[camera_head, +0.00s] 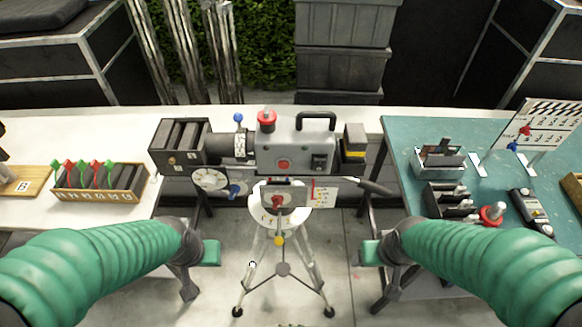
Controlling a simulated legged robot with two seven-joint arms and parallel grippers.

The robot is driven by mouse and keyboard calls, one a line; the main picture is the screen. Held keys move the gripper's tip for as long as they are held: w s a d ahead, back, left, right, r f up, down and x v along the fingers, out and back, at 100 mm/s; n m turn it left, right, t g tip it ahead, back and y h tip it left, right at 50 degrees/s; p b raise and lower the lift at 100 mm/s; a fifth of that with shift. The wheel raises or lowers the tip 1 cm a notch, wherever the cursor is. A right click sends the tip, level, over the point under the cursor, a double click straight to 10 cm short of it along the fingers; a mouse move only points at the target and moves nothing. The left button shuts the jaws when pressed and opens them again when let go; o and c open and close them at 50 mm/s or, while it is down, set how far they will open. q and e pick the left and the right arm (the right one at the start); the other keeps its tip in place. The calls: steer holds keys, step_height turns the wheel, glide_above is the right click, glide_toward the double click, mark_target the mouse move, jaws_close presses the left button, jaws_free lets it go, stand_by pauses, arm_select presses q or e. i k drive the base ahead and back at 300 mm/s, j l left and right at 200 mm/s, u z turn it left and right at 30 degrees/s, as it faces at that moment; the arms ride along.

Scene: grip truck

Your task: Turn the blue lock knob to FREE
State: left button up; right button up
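A grey camera (290,150) with a red-capped top and a black handle sits on a tripod (282,268) between two tables. One blue knob (235,190) shows low at the left of the tripod head, beside a white dial (210,179). A second blue knob (238,118) stands on top near the lens. I cannot tell which is the lock knob, and no FREE mark is readable. My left gripper (202,262) is low and left of the tripod, and my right gripper (377,262) is low and right of it. Both are apart from the knobs; their finger opening is unclear.
A white table (80,135) at left bears a wooden tray (100,193) of red and green-topped items. A teal table (400,130) at right holds small tools and a sign board (540,130). Grey crates (340,70) stand behind. The floor around the tripod legs is open.

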mark_target(235, 189)
steer(key=k+j+u, duration=0.15)
steer(key=j+u, duration=0.2)
steer(key=k+j+u, duration=0.15)
steer(key=j+u, duration=0.2)
steer(key=k+j+u, duration=0.1)
steer(key=j+u, duration=0.25)
